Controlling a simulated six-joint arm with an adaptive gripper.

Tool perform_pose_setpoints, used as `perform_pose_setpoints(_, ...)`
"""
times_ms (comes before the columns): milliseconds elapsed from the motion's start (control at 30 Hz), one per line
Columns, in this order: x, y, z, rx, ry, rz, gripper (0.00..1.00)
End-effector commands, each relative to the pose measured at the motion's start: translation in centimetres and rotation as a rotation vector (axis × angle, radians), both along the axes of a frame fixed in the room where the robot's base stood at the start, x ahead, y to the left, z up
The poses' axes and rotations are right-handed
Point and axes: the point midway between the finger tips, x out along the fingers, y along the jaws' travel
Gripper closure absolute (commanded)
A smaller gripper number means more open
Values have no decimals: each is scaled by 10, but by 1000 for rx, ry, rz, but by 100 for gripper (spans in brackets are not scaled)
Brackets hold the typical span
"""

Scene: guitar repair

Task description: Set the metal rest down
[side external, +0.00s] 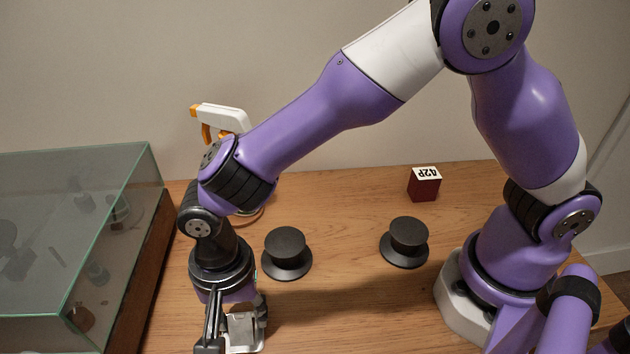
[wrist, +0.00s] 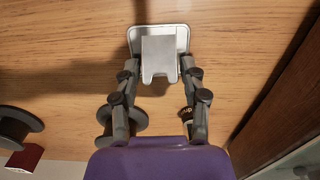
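The metal rest (wrist: 160,52) is a silver piece with a rounded plate and a notched upright part. In the wrist view it lies between the fingertips of my gripper (wrist: 160,68). The fingers are spread on either side of it, with a narrow strip visible between each fingertip and the upright part. In the side view, the rest (side external: 243,331) shows low at the front left, beside my downward-pointing gripper (side external: 238,322). It looks level and at or very near the wooden table (side external: 345,290). Whether its underside touches the wood is hidden.
Two black spool-shaped stands (side external: 287,254) (side external: 405,243) are on the table to the right. A dark red block (side external: 424,184) is behind them. A glass-topped case (side external: 75,235) is close on the left. The table's middle is clear.

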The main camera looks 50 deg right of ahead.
Motion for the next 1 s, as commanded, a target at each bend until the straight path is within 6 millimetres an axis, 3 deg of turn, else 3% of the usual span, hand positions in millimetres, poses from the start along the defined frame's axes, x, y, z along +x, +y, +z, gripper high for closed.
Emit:
perform_pose_setpoints(333,0,0,1,0,0,0,36)
perform_pose_setpoints(467,0,1,11,1,-1,0,36)
perform_pose_setpoints(800,1,1,86,4,-5,0,36)
perform_pose_setpoints(1000,1,1,116,1,-3,0,36)
